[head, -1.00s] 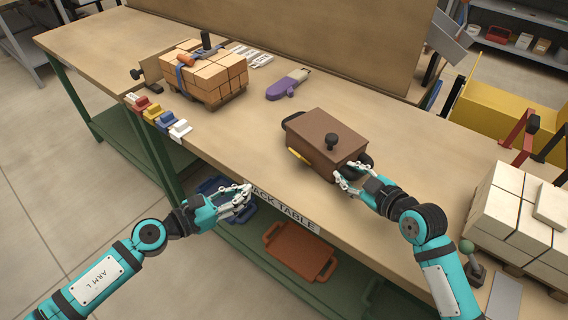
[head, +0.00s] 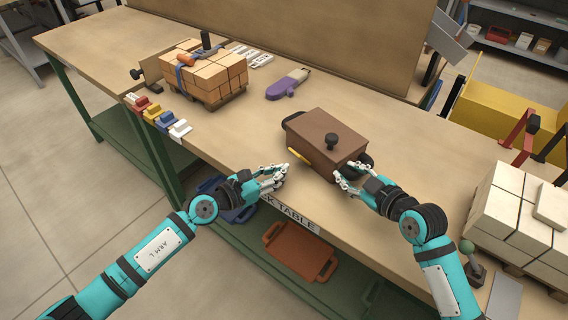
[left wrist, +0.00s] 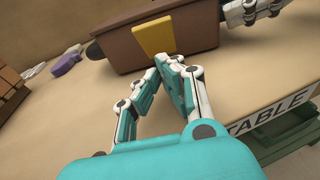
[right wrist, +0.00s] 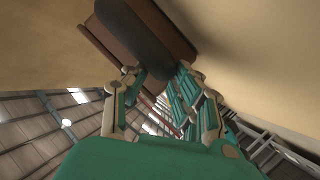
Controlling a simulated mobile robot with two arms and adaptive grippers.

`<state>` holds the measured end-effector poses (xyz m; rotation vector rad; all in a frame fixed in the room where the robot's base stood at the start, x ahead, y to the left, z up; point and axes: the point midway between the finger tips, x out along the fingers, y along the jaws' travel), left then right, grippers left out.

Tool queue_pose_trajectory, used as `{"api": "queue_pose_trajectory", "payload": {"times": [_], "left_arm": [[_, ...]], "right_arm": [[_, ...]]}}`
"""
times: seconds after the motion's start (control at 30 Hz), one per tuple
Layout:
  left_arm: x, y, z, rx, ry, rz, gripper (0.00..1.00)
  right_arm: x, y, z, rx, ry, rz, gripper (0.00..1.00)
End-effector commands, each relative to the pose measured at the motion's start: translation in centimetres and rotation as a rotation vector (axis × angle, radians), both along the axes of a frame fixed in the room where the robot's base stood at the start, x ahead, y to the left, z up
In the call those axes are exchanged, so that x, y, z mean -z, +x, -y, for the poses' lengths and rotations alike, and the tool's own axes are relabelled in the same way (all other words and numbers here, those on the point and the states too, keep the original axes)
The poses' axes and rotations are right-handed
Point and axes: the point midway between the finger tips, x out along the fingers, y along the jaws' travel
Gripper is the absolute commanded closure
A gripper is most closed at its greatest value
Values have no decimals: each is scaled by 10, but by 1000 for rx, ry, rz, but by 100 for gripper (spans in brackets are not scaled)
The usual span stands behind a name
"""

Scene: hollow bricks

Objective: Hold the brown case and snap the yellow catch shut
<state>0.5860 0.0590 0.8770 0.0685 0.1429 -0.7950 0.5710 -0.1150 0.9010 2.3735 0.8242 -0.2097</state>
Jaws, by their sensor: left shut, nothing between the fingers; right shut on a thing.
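The brown case (head: 326,143) stands on the table, with a black knob on its lid and dark handles at its ends. The yellow catch (head: 299,157) is on its front side; in the left wrist view the catch (left wrist: 154,40) is a flat yellow plate, and I cannot tell whether it is latched. My left gripper (head: 284,172) is shut and empty, just in front of the catch and apart from it. My right gripper (head: 343,178) is shut on the case's right-end handle, which shows as a dark bar in the right wrist view (right wrist: 135,40).
A strapped stack of orange bricks (head: 205,75) sits at the back left. A purple tool (head: 288,84) lies behind the case. Colored clips (head: 160,117) line the table's left edge. Pale blocks (head: 515,215) stand at the right.

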Motion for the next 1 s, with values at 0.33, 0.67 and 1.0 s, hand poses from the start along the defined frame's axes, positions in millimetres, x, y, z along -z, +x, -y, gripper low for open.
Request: {"api": "queue_pose_trajectory", "payload": {"times": [0.33, 0.67, 1.0], "left_arm": [[-15, 14, 14, -1, -1, -2, 100], [-15, 14, 14, -1, 0, -1, 100], [-19, 15, 15, 0, -1, -1, 100]], "right_arm": [[-1, 0, 0, 0, 3, 1, 100], [-1, 0, 0, 0, 3, 1, 100], [-1, 0, 0, 0, 3, 1, 100]]}}
